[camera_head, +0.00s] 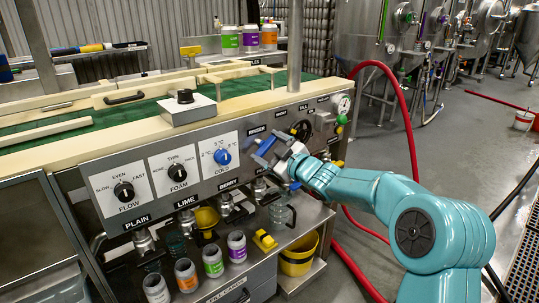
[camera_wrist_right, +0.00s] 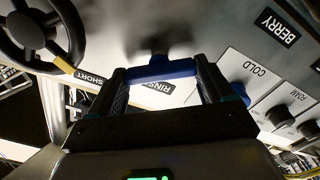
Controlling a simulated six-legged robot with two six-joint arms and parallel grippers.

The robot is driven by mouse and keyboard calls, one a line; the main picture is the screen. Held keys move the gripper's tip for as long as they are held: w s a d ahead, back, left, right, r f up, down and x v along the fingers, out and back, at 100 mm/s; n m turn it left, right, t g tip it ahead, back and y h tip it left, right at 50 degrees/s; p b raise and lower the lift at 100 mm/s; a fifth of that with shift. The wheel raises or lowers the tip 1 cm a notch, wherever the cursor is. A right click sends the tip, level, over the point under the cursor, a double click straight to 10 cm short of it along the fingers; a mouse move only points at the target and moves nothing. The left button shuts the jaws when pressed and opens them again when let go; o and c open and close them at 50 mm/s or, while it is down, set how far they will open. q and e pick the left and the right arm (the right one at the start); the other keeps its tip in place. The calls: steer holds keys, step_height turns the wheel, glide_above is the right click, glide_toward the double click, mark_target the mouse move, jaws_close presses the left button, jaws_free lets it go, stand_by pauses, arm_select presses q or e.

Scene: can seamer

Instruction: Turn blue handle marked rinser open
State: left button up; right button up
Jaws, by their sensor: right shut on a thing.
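The blue handle (camera_head: 266,146) marked RINSER sits on the grey front panel of the machine, right of the COLD dial. My right gripper (camera_head: 277,157) reaches it from the right and partly covers it. In the right wrist view the blue handle (camera_wrist_right: 162,70) lies crosswise between the two dark fingers (camera_wrist_right: 161,88), which are shut on it. The RINSER label (camera_wrist_right: 160,91) shows partly behind the fingers. My left gripper is not in view.
A black handwheel (camera_head: 302,130) is close to the right of the handle, and also shows in the wrist view (camera_wrist_right: 38,28). Dials for FLOW (camera_head: 124,191), FOAM (camera_head: 177,172) and COLD (camera_head: 222,157) are to the left. Cans (camera_head: 213,262) stand below. A yellow bucket (camera_head: 298,258) is underneath.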

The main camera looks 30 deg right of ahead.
steer(key=shift+f+n+b, duration=0.1)
steer(key=shift+n+b, duration=0.35)
steer(key=shift+n, duration=0.35)
steer(key=o, duration=0.9)
steer(key=shift+o, duration=0.2)
steer(key=s+d+p, duration=0.1)
steer(key=s, duration=1.5)
steer(key=shift+s, duration=0.15)
steer(key=shift+d, duration=0.1)
